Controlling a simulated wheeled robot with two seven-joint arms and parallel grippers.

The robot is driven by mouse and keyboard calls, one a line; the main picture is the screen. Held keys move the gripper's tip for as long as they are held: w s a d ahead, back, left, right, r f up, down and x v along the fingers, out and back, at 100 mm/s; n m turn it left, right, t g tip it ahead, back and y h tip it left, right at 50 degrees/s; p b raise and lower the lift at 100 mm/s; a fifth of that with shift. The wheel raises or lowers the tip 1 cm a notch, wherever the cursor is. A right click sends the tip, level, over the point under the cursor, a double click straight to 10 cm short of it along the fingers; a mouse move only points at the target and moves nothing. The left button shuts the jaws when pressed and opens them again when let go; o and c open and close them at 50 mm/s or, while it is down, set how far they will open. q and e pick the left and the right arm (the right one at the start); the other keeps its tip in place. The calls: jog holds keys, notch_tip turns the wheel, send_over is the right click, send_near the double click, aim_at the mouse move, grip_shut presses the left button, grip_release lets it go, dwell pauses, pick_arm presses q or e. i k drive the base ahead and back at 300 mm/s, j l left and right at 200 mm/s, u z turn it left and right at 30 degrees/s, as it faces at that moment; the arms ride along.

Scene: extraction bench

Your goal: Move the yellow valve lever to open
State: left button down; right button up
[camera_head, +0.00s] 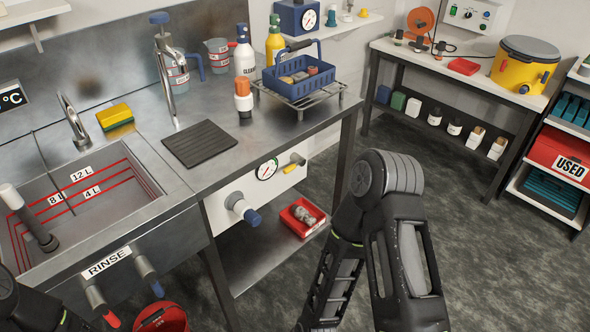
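The yellow valve lever (291,169) is on the white panel (233,190) under the front edge of the metal bench, right of a round pressure gauge (267,169). It is small, joins a metal valve fitting (298,158) and points left and slightly down. No open or closed label is readable beside it. My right arm rises at bottom centre, to the right of the lever and apart from it in the picture; its gripper is out of view. Only part of my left arm shows at the bottom left corner, and its gripper is also out of view.
A blue-tipped valve (243,208) sticks out left of the gauge. A red tray (302,217) lies on the lower shelf. A blue basket (298,78) stands on a wire rack above. The rinse sink (85,210) is at left. Open floor lies right of the bench.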

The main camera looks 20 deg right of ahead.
aim_at(295, 157)
jog(key=i+l+u, duration=0.35)
jog(key=l+u, duration=0.15)
jog(key=i+l+u, duration=0.1)
jog(key=l+u, duration=0.15)
jog(key=l, duration=0.2)
